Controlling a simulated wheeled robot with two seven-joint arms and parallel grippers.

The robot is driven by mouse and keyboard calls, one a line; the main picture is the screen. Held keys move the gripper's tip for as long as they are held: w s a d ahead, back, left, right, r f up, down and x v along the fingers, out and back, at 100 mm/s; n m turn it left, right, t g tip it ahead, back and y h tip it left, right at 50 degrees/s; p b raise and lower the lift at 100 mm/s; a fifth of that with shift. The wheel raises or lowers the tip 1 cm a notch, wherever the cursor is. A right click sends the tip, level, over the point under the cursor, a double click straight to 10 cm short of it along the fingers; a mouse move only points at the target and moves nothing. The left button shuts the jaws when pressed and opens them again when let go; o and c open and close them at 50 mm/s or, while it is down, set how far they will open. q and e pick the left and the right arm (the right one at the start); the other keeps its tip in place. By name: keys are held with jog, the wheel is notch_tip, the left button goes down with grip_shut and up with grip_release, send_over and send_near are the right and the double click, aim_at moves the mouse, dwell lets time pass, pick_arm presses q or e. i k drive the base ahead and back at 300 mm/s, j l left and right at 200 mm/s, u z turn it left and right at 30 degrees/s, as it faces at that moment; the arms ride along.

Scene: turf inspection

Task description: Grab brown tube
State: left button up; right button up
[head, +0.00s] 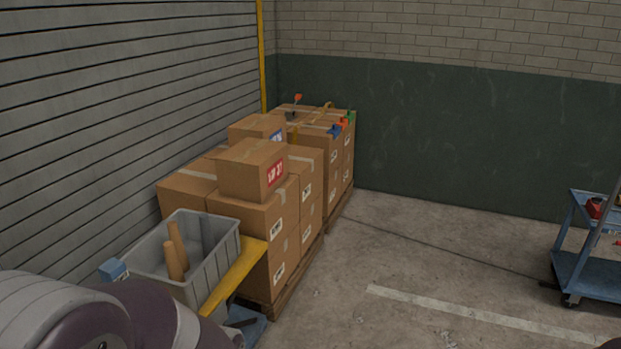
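A grey plastic bin (208,276) stands at the lower left, with brown tubes inside. One brown tube (175,262) leans near the bin's front left, and a second brown tube (177,240) rises just behind it. Their lower ends are hidden by the bin's wall. My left arm fills the bottom left corner, close to the bin in the picture, but its gripper is not in view. My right gripper is not in view either.
The bin is beside a yellow bar (236,275). Stacked cardboard boxes (254,170) stand on pallets behind it, along a grey shutter (110,110). A blue cart (590,275) stands at the far right. The concrete floor (410,260) between is clear.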

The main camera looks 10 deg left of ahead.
aim_at(173, 234)
jog(key=i+l, duration=0.1)
jog(key=i, duration=0.55)
jog(key=i+l, duration=0.1)
jog(key=i, duration=0.5)
jog(key=i+l+u, duration=0.1)
jog(key=i, duration=0.55)
